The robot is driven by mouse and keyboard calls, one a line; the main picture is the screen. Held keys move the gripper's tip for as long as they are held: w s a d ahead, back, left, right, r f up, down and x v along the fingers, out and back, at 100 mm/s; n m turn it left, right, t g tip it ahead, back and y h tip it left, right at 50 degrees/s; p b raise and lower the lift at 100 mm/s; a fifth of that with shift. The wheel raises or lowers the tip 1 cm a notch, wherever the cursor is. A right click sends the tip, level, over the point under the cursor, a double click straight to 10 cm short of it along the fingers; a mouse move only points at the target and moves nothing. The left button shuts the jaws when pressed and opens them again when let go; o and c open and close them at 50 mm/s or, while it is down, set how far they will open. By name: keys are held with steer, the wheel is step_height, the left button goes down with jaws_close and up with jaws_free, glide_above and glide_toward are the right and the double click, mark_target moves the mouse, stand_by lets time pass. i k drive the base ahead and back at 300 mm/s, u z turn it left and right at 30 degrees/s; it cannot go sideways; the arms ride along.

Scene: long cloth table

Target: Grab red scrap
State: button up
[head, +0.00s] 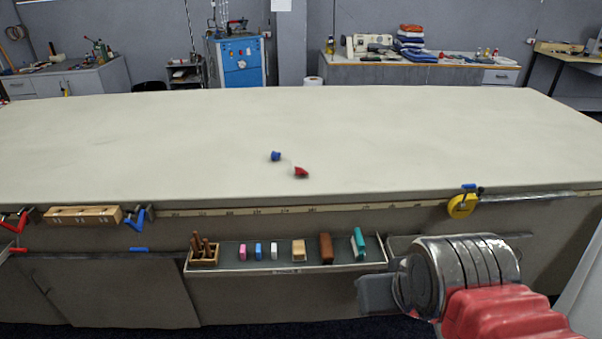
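The red scrap (301,172) is a small crumpled red piece lying on the long pale cloth table (200,125), near the middle and towards the front edge. My gripper (373,295) is at the lower right, in front of the table and below the level of its top. It points left and is well apart from the red scrap. Its grey fingers show from the side and overlap, so I cannot tell whether they are open or shut.
A small blue scrap (276,156) lies just behind and left of the red one. A shelf (330,267) with several small blocks hangs on the table's front. A yellow tape measure (462,206) hangs at the right edge. The rest of the tabletop is clear.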

mark_target(299, 171)
steer(key=u, duration=0.25)
steer(key=i, duration=0.6)
steer(key=u, duration=0.65)
steer(key=i, duration=0.5)
steer(key=u, duration=0.25)
